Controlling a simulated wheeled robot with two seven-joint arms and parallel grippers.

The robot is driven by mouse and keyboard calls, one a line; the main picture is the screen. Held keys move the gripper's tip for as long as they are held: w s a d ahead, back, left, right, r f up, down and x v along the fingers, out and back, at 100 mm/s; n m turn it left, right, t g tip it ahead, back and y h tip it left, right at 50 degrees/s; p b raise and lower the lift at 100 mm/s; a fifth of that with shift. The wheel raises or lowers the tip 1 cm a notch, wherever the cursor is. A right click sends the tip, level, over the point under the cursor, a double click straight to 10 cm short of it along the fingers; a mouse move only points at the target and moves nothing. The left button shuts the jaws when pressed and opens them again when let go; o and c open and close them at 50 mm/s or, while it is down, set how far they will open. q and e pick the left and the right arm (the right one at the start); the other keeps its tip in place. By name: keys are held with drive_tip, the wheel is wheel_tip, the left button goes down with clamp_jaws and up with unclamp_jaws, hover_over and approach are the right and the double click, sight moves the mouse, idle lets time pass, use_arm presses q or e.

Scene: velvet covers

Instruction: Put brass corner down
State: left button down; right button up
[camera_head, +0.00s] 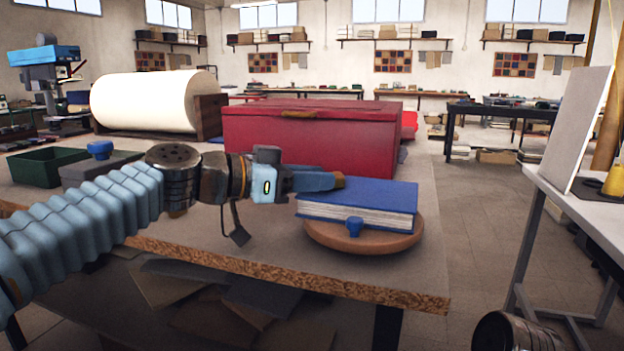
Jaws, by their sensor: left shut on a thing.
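My left gripper (335,181) reaches in from the left, its fingers at the far left corner of the blue book (365,194). A small brass-coloured piece shows at the fingertips, which looks like the brass corner (339,181); the fingers hide most of it. I cannot tell whether it touches the book. The book lies flat, with its pale page edges facing me, on a round wooden turntable (395,240). My right gripper is not in view.
A long red box (310,140) stands behind the book. A cream roll (150,100), a green tray (45,166) and a grey block with a blue knob (99,149) are left. The workbench's front edge (270,275) is close.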

use_arm(q)
drive_tip(key=shift+f+b, duration=0.2)
drive_tip(key=shift+b, duration=0.1)
drive_tip(key=c, duration=0.9)
unclamp_jaws()
drive_tip(key=shift+r, duration=0.1)
drive_tip(key=shift+o, duration=0.2)
drive_tip(key=shift+r+p, duration=0.3)
drive_tip(key=shift+p, duration=0.15)
drive_tip(key=b+v, duration=0.2)
drive_tip(key=v, duration=1)
drive_tip(key=shift+f, duration=0.2)
